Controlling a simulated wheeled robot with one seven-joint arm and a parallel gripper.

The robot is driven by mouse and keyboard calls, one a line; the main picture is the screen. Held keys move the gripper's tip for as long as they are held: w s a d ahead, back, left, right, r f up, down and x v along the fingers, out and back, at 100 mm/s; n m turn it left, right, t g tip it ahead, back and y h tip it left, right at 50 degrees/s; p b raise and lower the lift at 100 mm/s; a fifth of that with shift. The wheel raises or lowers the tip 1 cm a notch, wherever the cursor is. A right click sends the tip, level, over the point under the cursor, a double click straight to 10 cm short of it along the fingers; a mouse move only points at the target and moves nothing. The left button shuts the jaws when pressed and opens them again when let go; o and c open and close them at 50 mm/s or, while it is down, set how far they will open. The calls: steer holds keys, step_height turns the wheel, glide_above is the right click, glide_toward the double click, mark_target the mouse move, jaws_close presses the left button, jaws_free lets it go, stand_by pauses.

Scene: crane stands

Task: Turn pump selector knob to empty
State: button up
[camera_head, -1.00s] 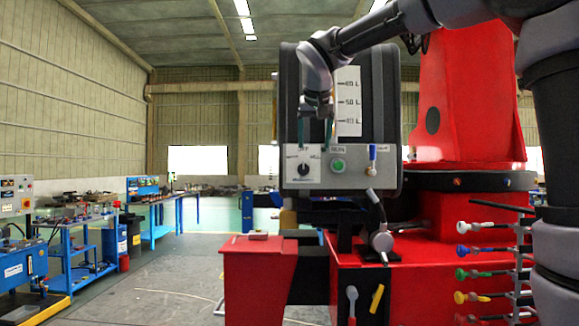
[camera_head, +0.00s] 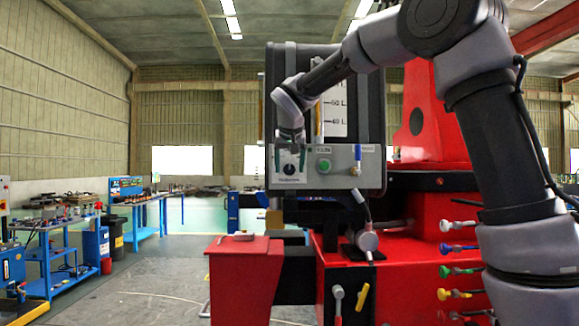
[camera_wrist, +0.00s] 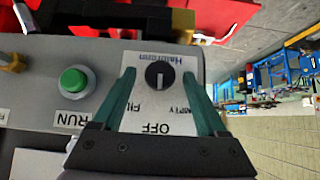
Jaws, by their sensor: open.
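The pump selector knob (camera_wrist: 159,75) is black and round on a white plate (camera_wrist: 145,60) of the grey control panel. Its white mark points towards the OFF label in the wrist view. Partly covered labels read "FIL" and "MPTY" on either side of OFF. The knob also shows in the head view (camera_head: 289,169). My gripper (camera_wrist: 159,76) is open, with one green finger on each side of the knob. Gaps show between the fingers and the knob. In the head view my gripper (camera_head: 289,158) hangs in front of the plate, just over the knob.
A green RUN button (camera_wrist: 74,80) sits beside the plate. A blue-handled valve (camera_head: 357,155) is further right on the panel. Red crane body (camera_head: 440,225) and coloured levers (camera_head: 460,270) stand below and right. Open floor lies to the left.

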jaws_close()
stand_by(0.3)
steer(key=n+h, duration=0.1)
steer(key=h, duration=0.1)
steer(key=n+h, duration=0.1)
steer(key=h, duration=0.1)
steer(key=shift+a+f, duration=0.1)
steer(key=shift+a, duration=0.3)
steer(key=shift+a+f+n+t+h, duration=0.15)
steer(key=shift+n+t+h, duration=0.25)
steer(key=shift+n+h, duration=0.7)
steer(key=shift+h, duration=0.3)
jaws_free()
